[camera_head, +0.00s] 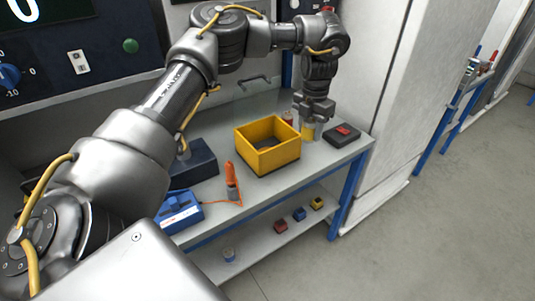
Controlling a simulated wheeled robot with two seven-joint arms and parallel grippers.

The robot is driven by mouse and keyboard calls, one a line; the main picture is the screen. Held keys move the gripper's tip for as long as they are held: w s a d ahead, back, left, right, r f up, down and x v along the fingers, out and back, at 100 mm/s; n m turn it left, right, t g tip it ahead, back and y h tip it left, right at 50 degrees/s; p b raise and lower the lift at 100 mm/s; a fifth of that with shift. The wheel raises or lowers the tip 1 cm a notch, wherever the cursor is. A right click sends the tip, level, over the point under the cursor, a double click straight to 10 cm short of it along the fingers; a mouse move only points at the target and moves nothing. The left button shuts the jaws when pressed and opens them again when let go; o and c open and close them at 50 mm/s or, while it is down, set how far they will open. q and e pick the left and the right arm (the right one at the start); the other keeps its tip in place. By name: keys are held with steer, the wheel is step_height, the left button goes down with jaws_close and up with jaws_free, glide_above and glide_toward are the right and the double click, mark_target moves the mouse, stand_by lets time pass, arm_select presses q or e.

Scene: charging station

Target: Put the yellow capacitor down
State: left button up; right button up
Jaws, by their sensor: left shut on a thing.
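My left gripper (311,122) points down over the right part of the table, between the yellow bin and a dark box with a red top. It is shut on the yellow capacitor (307,133), which shows as a small yellow patch between and below the fingers. The fingers hide most of it. The capacitor is at or just above the table top; I cannot tell whether it touches. My right gripper is not in view.
The yellow bin (268,163) stands just left of the gripper, and the dark box (342,135) just right. An orange-handled tool (231,179), a blue device (178,212) and a dark block (193,165) stand further left. The lower shelf (262,249) holds several small parts.

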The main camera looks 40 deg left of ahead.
mark_target(267, 144)
arm_select(q)
steer(key=m, duration=0.5)
steer(key=shift+a+r+m, duration=0.2)
steer(key=shift+r+m, duration=0.2)
steer(key=m, duration=0.3)
steer(key=shift+r, duration=0.15)
steer(key=m, duration=0.4)
steer(key=shift+r+m, duration=0.1)
steer(key=shift+m, duration=0.2)
steer(key=m, duration=0.5)
steer(key=shift+s, duration=0.15)
steer(key=a+f, duration=0.3)
steer(key=a, duration=0.1)
steer(key=s+a+f, duration=0.1)
steer(key=a+f, duration=0.2)
steer(key=a, duration=0.2)
steer(key=s+a+f+p, duration=0.1)
steer(key=a+f, duration=0.2)
steer(key=a, duration=0.1)
steer(key=shift+a+f, duration=0.3)
steer(key=shift+f, duration=0.05)
step_height(267, 144, down, 3)
steer(key=shift+s+a+f+p, duration=0.1)
steer(key=shift+a+p, duration=0.05)
steer(key=shift+p, duration=0.2)
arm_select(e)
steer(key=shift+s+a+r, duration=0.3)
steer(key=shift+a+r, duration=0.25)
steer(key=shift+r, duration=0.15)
